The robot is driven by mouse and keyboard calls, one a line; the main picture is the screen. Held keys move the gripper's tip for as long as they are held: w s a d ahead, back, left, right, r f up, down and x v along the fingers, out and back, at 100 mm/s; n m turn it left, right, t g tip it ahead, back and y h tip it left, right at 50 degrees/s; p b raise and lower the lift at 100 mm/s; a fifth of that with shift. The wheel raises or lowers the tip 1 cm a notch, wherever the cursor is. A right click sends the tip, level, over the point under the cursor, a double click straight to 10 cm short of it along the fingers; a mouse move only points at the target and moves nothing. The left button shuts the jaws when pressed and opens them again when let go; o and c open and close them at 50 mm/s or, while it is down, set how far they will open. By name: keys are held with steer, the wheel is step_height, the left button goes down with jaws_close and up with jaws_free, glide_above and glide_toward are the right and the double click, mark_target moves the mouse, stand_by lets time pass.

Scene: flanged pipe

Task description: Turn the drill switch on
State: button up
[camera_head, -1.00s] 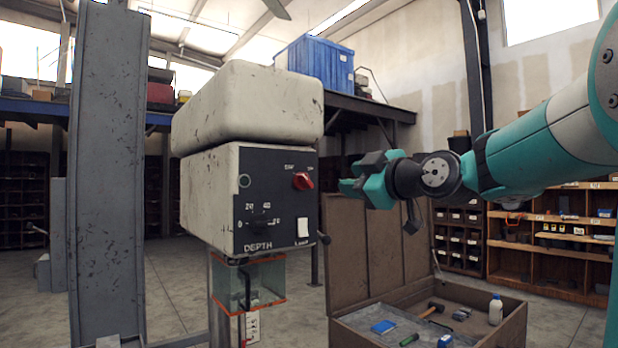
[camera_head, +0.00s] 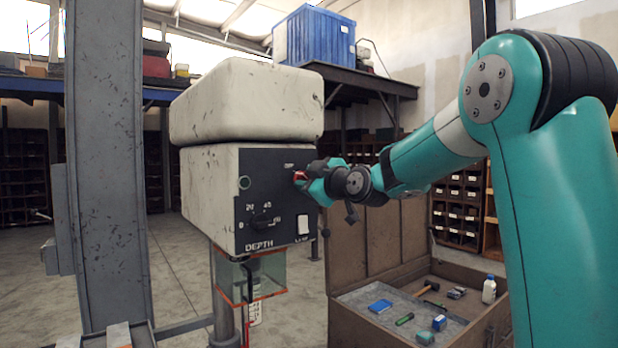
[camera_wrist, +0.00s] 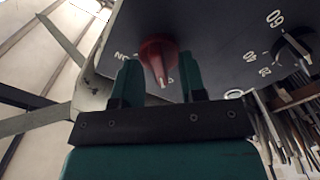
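The drill head (camera_head: 205,195) is a worn cream box with a dark front panel. Its red rotary switch (camera_head: 299,176) is at the panel's upper right, partly hidden by my gripper (camera_head: 312,182). In the wrist view the red switch (camera_wrist: 157,56) lies between the two green fingers of my gripper (camera_wrist: 160,72). The fingers are open, one on each side, with a visible gap to the switch. The switch's pale pointer mark faces the gripper's palm, and an "ON" label (camera_wrist: 123,56) shows beside the left finger.
A depth dial (camera_head: 262,222) and a white rocker switch (camera_head: 303,224) are lower on the panel. A clear guard (camera_head: 250,280) hangs below. A grey column (camera_head: 105,150) stands left. An open toolbox (camera_head: 345,255) with tools is below my arm.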

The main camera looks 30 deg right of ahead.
jaws_close()
steer(key=shift+b, duration=0.35)
steer(key=m+b, duration=0.2)
steer(key=m, duration=0.4)
steer(key=m+b, duration=0.3)
steer(key=m, duration=0.3)
steer(key=m+b, duration=0.3)
steer(key=m, duration=0.2)
steer(key=shift+d+m, duration=0.25)
steer(key=shift+m, duration=0.15)
stand_by(0.3)
